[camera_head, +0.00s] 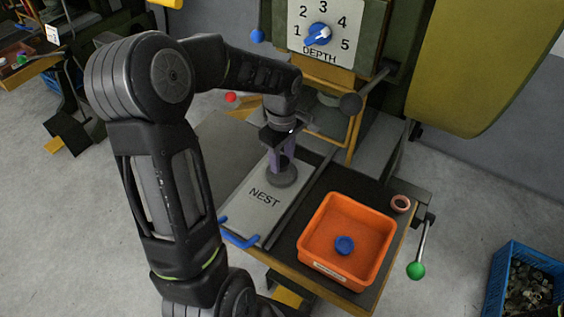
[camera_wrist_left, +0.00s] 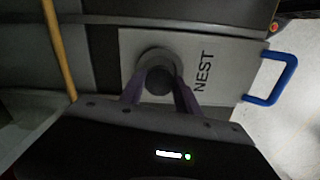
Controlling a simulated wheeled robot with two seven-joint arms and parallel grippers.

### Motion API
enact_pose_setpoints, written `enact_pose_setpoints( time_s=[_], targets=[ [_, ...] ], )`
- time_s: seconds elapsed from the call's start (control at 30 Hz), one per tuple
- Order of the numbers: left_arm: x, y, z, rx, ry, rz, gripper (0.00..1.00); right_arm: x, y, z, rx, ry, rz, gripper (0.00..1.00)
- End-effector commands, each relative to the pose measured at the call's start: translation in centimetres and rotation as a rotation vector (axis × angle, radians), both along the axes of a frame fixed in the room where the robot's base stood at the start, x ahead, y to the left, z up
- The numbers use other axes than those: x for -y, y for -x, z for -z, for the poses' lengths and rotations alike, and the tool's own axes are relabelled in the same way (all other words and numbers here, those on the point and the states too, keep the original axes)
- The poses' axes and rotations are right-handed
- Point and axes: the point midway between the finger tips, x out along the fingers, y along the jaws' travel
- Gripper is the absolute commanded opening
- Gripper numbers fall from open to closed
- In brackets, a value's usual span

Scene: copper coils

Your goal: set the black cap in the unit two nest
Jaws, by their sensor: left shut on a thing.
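The grey plate marked NEST (camera_head: 240,212) lies on the bench, and it also shows in the left wrist view (camera_wrist_left: 225,88). A round grey nest (camera_head: 285,182) stands on its upper part. My left gripper (camera_head: 281,166) points down over it with purple fingers. In the left wrist view the gripper (camera_wrist_left: 159,92) is shut on a dark round piece, the black cap (camera_wrist_left: 159,81). The cap overlaps the near side of the round nest (camera_wrist_left: 152,54) in that view. I cannot tell whether it touches or is seated. My right gripper is not in view.
An orange bin (camera_head: 316,240) holding a blue cap (camera_head: 344,245) stands right of the plate. A copper-coloured ring (camera_head: 400,203) lies beside it. A dial marked DEPTH (camera_head: 319,34) is behind, with a yellow frame and a lever below. A blue handle (camera_head: 238,239) is on the plate's front edge.

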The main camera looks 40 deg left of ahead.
Motion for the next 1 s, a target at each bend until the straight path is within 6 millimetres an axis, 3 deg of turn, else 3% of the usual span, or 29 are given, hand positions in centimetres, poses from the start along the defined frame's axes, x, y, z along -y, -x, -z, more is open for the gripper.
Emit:
enact_pose_setpoints(
  time_s=[0.17, 0.93, 0.97, 1.0],
  targets=[
    [0.0, 0.0, 2.0, -0.001, 0.001, 0.0, 0.0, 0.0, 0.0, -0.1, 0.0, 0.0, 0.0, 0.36],
    [0.1, 0.1, 3.5, -0.002, 0.003, 0.0, 0.0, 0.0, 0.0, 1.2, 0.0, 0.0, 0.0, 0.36],
    [0.1, 0.1, 3.5, -0.003, 0.003, 0.0, 0.39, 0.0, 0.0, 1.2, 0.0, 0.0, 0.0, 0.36],
    [0.1, 0.2, 3.6, -0.004, 0.004, 0.0, 0.43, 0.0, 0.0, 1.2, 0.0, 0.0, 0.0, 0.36]
  ],
)
